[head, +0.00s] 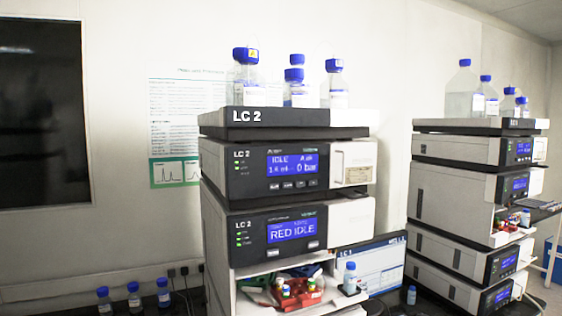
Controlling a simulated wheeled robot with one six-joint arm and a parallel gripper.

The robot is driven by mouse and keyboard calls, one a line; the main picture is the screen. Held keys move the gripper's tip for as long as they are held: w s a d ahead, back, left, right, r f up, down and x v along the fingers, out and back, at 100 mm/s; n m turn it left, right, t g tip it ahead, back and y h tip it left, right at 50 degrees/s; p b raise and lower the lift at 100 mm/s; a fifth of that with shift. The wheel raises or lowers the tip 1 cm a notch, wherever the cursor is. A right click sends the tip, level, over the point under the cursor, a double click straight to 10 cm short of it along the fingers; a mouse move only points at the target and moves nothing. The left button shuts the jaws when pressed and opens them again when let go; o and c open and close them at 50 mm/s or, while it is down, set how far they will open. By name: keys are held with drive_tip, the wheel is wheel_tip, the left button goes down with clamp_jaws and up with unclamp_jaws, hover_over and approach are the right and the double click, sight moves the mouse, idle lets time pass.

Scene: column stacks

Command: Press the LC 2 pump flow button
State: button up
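The LC 2 stack (235,145) stands in the middle of the head view, with "LC 2" on its top tray. The pump module (250,180) sits right under the tray. Its blue display (292,164) reads "IDLE" and "0 bar", with a partly legible flow value. A row of small dark buttons (293,185) runs below that display; their labels are too small to read, so I cannot tell which is flow. The module below it (250,240) has a blue display reading "RED IDLE" and two buttons. My gripper is not in view.
Blue-capped bottles (245,75) stand on the LC 2 tray. An open bay (290,285) below holds vials and colored items. A monitor (372,265) stands to the right, then a second stack (455,200). Small bottles (133,298) stand at the lower left.

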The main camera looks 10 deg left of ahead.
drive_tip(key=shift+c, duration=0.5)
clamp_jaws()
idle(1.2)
